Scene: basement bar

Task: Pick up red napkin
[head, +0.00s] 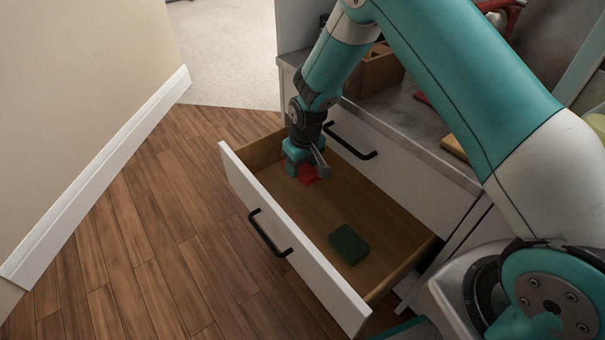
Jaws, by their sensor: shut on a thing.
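The red napkin (307,174) is a small red patch inside the open drawer (290,208), toward its far left end. My gripper (306,170) reaches down into the drawer and is shut on the napkin. The gripper hides part of the napkin. I cannot tell whether the napkin still touches the drawer floor.
A dark green sponge-like block (349,244) lies in the near right part of the drawer. The white drawer front has a black handle (269,233). The counter (408,119) with a wooden box (377,73) is behind. A wall (80,120) stands at left, with open wood floor between.

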